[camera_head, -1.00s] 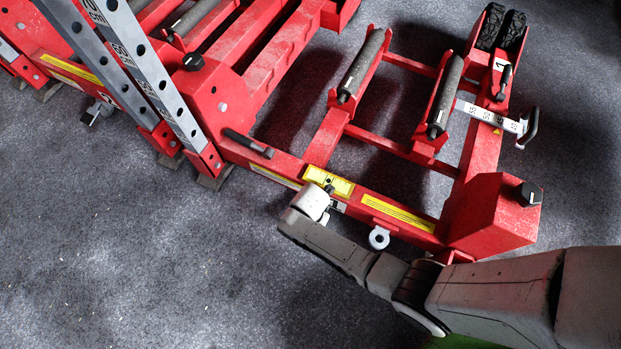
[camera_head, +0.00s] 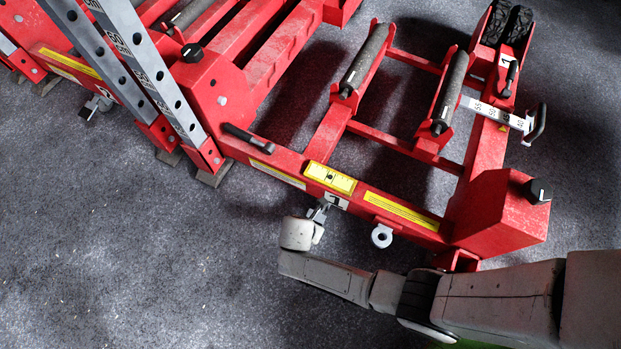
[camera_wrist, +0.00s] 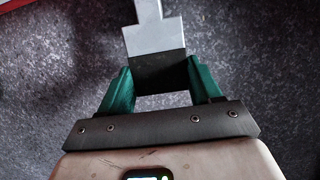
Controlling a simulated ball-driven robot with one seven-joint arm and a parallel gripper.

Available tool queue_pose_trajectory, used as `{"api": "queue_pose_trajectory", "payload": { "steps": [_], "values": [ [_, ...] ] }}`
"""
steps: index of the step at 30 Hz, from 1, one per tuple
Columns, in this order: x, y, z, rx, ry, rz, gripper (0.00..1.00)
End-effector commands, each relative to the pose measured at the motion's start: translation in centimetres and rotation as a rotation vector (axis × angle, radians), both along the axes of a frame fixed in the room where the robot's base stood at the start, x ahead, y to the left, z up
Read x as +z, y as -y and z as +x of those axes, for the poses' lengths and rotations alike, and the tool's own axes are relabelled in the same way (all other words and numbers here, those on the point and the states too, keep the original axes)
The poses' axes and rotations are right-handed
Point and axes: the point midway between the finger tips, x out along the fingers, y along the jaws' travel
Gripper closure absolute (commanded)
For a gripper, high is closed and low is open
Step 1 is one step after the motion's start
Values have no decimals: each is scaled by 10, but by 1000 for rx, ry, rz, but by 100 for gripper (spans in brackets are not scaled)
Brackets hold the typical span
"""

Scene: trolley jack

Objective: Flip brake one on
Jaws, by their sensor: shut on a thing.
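The brake one lever is a grey metal tab (camera_head: 320,211) on the outer side of the red frame, beside a white label with a 1 (camera_head: 336,201). It slopes outward and down from the frame towards my gripper. In the wrist view the stepped metal tab (camera_wrist: 154,36) runs from the top into a dark end between my green fingers. My gripper (camera_wrist: 160,78) is shut on that end. In the head view my pale wrist (camera_head: 297,233) hides the fingers and the lever's outer end.
The red jack frame (camera_head: 282,161) fills the upper middle. A second metal lever (camera_head: 97,104) is at the left. A white ring (camera_head: 382,235) and a red box-shaped housing (camera_head: 500,217) are right of brake one. Grey floor is clear at lower left.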

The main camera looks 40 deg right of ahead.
Motion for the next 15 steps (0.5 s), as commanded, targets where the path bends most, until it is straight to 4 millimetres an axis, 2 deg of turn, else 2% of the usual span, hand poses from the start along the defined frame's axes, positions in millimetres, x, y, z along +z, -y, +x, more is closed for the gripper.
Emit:
{"api": "queue_pose_trajectory", "payload": {
  "steps": [3, 15],
  "values": [
    [-11, -1, 0, 4, 26, -66, 91],
    [-19, -2, 0, 1, 75, -182, 91]
  ]
}}
